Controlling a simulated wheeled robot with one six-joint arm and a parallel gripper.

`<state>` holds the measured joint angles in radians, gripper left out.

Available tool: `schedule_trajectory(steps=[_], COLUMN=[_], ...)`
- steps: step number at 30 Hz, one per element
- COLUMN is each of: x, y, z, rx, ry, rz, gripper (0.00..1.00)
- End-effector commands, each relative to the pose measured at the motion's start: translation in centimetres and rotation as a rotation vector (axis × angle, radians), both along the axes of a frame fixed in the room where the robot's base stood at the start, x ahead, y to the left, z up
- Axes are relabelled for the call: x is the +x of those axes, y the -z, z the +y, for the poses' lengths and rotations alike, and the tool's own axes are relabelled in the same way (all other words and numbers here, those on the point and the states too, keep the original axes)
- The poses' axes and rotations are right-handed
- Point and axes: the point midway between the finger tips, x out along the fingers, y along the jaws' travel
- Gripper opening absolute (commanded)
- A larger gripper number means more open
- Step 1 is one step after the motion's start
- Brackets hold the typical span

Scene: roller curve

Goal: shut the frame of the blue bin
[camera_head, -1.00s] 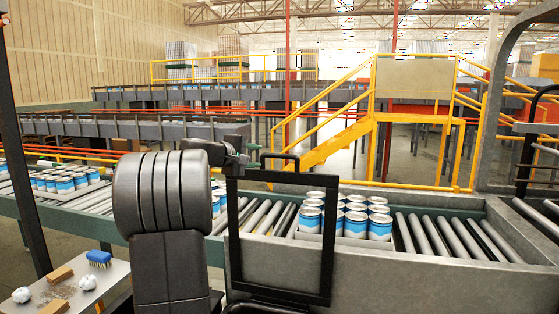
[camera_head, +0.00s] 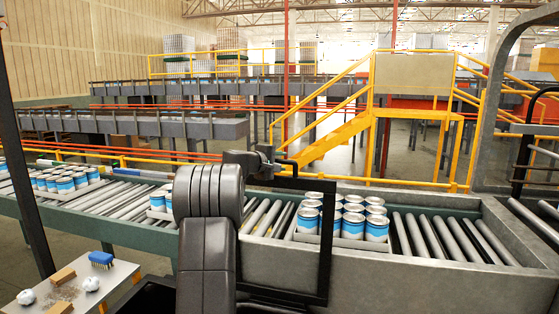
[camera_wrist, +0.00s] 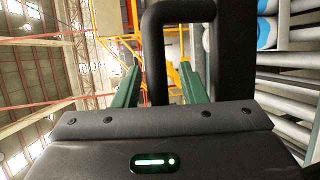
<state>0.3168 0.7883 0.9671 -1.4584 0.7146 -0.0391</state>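A black rectangular frame (camera_head: 325,245) stands upright in front of the conveyor in the head view. Its left side is hidden behind my arm. A dark handle (camera_head: 289,162) sits on its top edge; in the wrist view the handle (camera_wrist: 156,62) is a black loop. My gripper (camera_head: 268,153) is at the handle in the head view. In the wrist view the green fingers of my gripper (camera_wrist: 160,68) are apart, with one leg of the handle between them and visible gaps at the sides. No blue bin body is clearly visible; a dark edge shows below my arm.
A grey-walled roller conveyor (camera_head: 420,285) runs behind the frame, carrying trays of blue-and-white cans (camera_head: 351,222). A small table (camera_head: 95,295) with a blue brush (camera_head: 101,259) and blocks is at lower left. A yellow stair (camera_head: 335,135) stands behind.

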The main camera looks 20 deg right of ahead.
Motion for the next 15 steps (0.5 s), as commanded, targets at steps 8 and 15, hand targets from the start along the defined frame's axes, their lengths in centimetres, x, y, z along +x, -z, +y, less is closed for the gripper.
schedule_trajectory(steps=[8,15], x=[0.02,0.02], y=[0.01,0.0], z=[-0.02,0.0], rx=[0.0,0.0], ry=[0.0,0.0], rz=[0.0,0.0], gripper=[0.32,0.0])
